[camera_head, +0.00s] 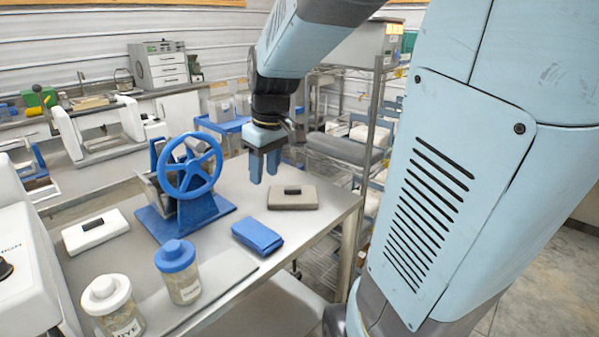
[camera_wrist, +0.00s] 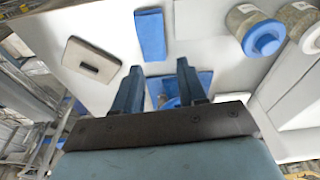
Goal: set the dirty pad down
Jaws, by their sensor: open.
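The dirty pad looks to be the grey-brown pad (camera_head: 292,197) with a dark grip on top. It lies flat on the steel table near its right edge, and it also shows at upper left in the wrist view (camera_wrist: 82,66). My gripper (camera_head: 264,176) is open and empty above the table, apart from the pad, up and to its left in the head view. In the wrist view my fingers (camera_wrist: 158,76) are spread with nothing between them. A cleaner white pad (camera_head: 85,236) with a black grip lies at the table's left.
A blue hand-wheel device (camera_head: 187,175) stands mid-table, left of my gripper. A folded blue cloth (camera_head: 257,237) lies in front of the grey-brown pad. A blue-lidded jar (camera_head: 179,272) and a white-lidded jar (camera_head: 112,305) stand at the front. A wire shelf (camera_head: 345,150) stands behind.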

